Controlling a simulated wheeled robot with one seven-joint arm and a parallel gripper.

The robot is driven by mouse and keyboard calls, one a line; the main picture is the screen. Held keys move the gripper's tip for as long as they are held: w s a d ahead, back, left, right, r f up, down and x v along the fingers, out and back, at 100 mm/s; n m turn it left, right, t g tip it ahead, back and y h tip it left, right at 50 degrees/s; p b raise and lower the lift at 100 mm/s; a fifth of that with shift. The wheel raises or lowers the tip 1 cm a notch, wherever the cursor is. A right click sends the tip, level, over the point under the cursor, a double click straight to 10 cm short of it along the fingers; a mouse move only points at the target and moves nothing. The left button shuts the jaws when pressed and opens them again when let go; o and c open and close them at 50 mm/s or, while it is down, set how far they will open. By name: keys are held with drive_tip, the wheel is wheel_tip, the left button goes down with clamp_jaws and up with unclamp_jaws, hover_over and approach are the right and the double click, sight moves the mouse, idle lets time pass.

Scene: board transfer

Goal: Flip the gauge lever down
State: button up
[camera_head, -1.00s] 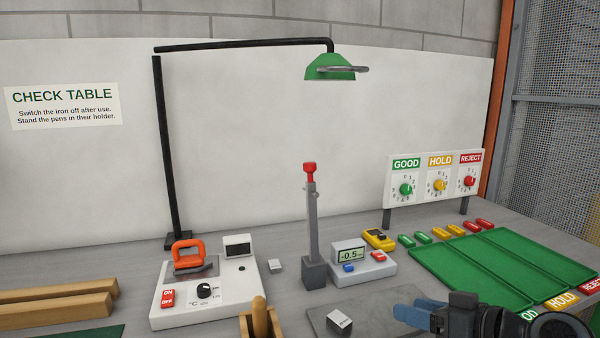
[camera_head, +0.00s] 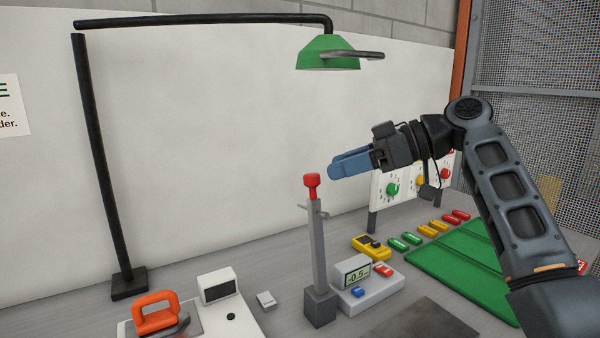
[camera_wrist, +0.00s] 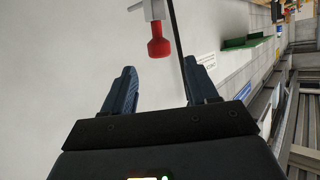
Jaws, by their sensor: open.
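The gauge lever (camera_head: 319,250) is a grey upright bar with a red knob (camera_head: 312,185) on top, rising from a dark grey block (camera_head: 320,307). A small pin sticks out near its top. Beside its foot is the gauge readout box (camera_head: 368,290), showing about -0.5. My gripper (camera_head: 338,168) is open and empty, with blue fingers pointing left, just right of and slightly above the knob. In the wrist view the red knob (camera_wrist: 158,45) lies ahead of my spread fingers (camera_wrist: 163,72), roughly in line with the gap, and apart from both.
A green lamp (camera_head: 328,54) hangs above on a black arm. A white dial board (camera_head: 378,200) stands behind my gripper. An orange-handled iron (camera_head: 156,310) is at the lower left. Green trays (camera_head: 465,262) and small coloured blocks lie to the right.

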sight(311, 176)
drive_tip(key=p+x, duration=0.1)
drive_tip(key=x, duration=0.5)
drive_tip(key=shift+a+f, duration=0.2)
drive_tip(key=shift+a, duration=0.15)
drive_tip(key=shift+c, duration=0.2)
clamp_jaws()
